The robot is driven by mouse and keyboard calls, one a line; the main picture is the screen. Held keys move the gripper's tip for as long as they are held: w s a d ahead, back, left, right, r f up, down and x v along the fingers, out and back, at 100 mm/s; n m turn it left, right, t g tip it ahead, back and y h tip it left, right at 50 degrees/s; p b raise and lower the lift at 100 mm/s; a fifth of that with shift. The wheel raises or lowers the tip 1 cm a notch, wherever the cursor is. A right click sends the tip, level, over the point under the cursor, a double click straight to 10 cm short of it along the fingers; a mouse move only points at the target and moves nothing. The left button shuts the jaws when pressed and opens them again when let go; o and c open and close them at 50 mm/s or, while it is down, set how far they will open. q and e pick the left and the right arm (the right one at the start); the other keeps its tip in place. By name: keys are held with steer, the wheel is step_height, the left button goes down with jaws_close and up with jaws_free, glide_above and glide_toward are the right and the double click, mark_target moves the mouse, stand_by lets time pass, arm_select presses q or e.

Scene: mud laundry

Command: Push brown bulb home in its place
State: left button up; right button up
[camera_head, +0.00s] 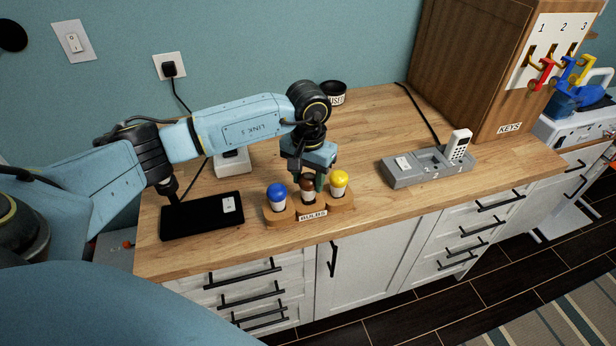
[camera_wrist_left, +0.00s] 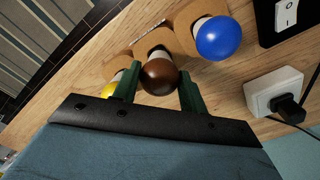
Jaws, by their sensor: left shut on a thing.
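The brown bulb (camera_head: 308,190) is in the middle of the wooden bulb holder (camera_head: 312,215), between a blue bulb (camera_head: 276,194) and a yellow bulb (camera_head: 340,181). My left gripper (camera_head: 313,179) comes down over the holder from above and is shut on the brown bulb. In the left wrist view the brown bulb (camera_wrist_left: 159,77) shows between the two green fingers of the left gripper (camera_wrist_left: 157,88). The bulb's base is partly hidden, so I cannot tell how deep it sits. My right gripper is not in view.
A black tray (camera_head: 202,216) with a switch lies left of the holder. A grey dock (camera_head: 403,173) with a white handset (camera_head: 459,144) stands to the right, before the wooden key cabinet (camera_head: 470,60). A dark cup (camera_head: 332,91) is at the back.

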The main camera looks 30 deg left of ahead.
arm_select(q)
steer(key=shift+f+b, duration=0.65)
steer(key=shift+b, duration=0.4)
stand_by(1.8)
steer(key=o, duration=1.2)
steer(key=c, duration=0.4)
steer(key=shift+r, duration=0.1)
steer(key=shift+r+p, duration=2.05)
steer(key=shift+r, duration=1.9)
